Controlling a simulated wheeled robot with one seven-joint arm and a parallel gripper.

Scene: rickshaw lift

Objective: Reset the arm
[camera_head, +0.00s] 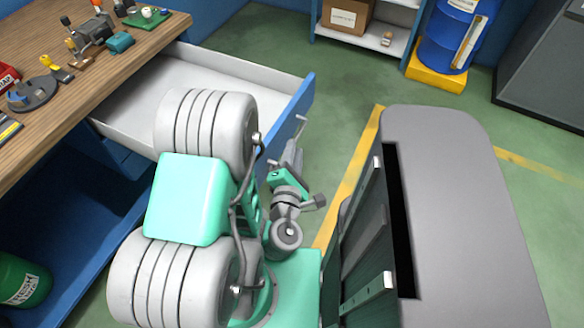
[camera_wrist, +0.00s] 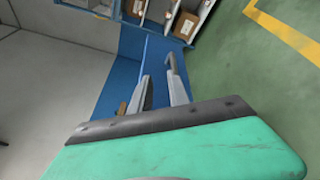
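My arm (camera_head: 200,200), with large grey joints and mint-green links, fills the middle of the head view and is folded close to my body. My gripper (camera_head: 297,138) is beside the outer face of the open drawer's blue front (camera_head: 287,128). In the wrist view, the two grey fingers of my gripper (camera_wrist: 160,82) stand apart with blue surface showing between them. I see nothing held. I cannot tell whether a finger touches the drawer front. The mint-green gripper body hides the lower part of the wrist view.
The drawer (camera_head: 140,103) is pulled out and looks empty. A wooden bench top (camera_head: 115,65) with tools is at the left. A shelf with a cardboard box (camera_head: 346,15) and a blue barrel (camera_head: 447,35) stand at the back. Green floor (camera_head: 345,85) is clear right of the drawer.

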